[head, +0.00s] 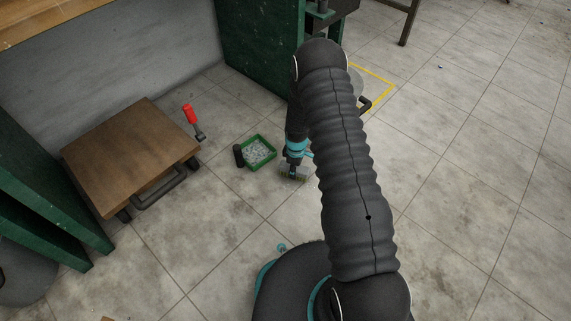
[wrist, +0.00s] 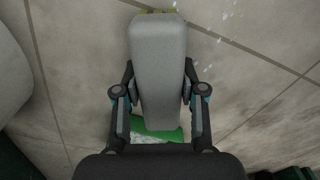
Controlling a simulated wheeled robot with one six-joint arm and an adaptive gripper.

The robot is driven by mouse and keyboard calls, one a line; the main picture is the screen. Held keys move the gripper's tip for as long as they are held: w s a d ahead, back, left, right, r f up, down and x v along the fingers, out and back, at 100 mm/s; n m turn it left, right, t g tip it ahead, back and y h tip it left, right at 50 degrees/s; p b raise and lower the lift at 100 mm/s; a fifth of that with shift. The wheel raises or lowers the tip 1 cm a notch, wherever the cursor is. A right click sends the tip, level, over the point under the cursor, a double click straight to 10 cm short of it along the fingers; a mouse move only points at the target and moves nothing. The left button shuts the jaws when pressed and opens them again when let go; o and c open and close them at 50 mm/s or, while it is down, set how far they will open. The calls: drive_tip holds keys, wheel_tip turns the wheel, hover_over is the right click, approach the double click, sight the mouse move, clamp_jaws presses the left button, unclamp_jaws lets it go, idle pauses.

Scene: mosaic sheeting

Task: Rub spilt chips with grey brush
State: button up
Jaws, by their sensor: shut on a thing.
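My gripper (head: 294,163) points down close to the floor and is shut on the grey brush (head: 291,174). In the wrist view the grey brush (wrist: 158,62) lies between the two fingers of my gripper (wrist: 160,105), with a strip of yellowish bristles at its far end. Spilt chips (wrist: 226,16) show as small white flecks on the floor, just beyond and to the right of the brush's far end. In the head view the arm hides the floor there. I cannot tell whether the bristles touch the floor.
A green tray (head: 271,145) of pale bits stands left of the brush; its edge shows in the wrist view (wrist: 172,135). A dark cylinder (head: 239,156) stands beside it. A red-handled tool (head: 190,115) is by a wooden-topped trolley (head: 130,150). Floor at right is open.

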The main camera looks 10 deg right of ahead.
drive_tip(key=shift+d+r+p, duration=0.1)
drive_tip(key=shift+r+p, duration=1.35)
drive_tip(key=shift+r, duration=2.2)
drive_tip(key=shift+w, duration=0.15)
